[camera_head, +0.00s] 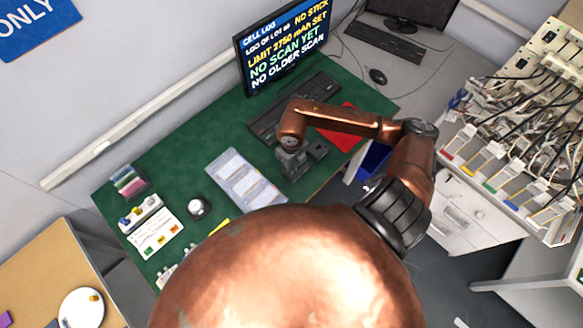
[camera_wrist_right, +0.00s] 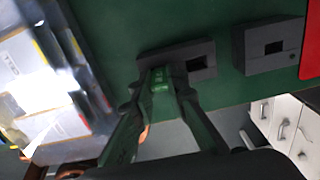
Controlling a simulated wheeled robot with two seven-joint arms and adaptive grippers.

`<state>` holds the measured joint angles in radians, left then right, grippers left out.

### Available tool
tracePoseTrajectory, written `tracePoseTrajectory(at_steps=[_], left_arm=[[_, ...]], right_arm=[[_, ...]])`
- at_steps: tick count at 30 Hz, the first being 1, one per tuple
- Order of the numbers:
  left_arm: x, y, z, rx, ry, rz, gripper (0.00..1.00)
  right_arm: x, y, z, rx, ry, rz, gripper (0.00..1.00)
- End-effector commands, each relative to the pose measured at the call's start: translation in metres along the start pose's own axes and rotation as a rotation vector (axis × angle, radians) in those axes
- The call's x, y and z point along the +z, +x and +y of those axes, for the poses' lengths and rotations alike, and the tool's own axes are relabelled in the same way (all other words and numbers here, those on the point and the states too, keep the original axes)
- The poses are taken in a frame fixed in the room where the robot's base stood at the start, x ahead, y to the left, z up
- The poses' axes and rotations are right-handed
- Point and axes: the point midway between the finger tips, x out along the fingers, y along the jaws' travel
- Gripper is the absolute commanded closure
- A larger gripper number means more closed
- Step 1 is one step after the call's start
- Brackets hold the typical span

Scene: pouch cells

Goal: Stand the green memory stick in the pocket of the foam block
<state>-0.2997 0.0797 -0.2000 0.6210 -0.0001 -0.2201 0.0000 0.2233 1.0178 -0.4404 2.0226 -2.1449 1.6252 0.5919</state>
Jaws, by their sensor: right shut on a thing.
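My right gripper (camera_wrist_right: 163,83) is shut on the green memory stick (camera_wrist_right: 161,78), which shows as a small bright green piece between the fingertips. The stick is at the near left part of a dark grey block (camera_wrist_right: 207,48) with a square pocket, which shows to the right of the stick. I cannot tell whether the stick touches this block. A second dark grey block (camera_wrist_right: 245,54) with a square pocket stands to the right. I cannot tell which block is the foam one. In the head view my right gripper (camera_head: 292,172) hides much of the near block. My left gripper is not in view.
A clear tray (camera_head: 240,176) of pouch cells lies left of the gripper. A keyboard (camera_head: 266,123) and monitor (camera_head: 287,45) stand behind, and a red mat (camera_head: 346,136) lies to the right. My copper arm hides the front.

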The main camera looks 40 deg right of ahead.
Motion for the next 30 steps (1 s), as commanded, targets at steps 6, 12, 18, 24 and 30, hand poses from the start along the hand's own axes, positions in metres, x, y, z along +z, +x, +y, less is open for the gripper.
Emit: tracePoseTrajectory(at_steps=[6,12,18,24,30], left_arm=[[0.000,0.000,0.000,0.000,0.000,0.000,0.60],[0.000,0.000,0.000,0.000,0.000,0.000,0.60],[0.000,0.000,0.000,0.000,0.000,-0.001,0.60],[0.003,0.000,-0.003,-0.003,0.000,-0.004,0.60],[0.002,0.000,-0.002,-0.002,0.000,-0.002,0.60]], right_arm=[[0.000,0.000,0.000,0.000,0.000,0.000,0.97],[0.000,0.000,0.000,0.000,0.000,0.000,0.73],[0.000,0.000,0.000,0.000,0.000,0.000,0.66],[0.000,-0.002,0.000,-0.001,0.000,-0.001,0.66],[0.001,-0.026,-0.001,-0.003,-0.002,-0.003,0.66]])
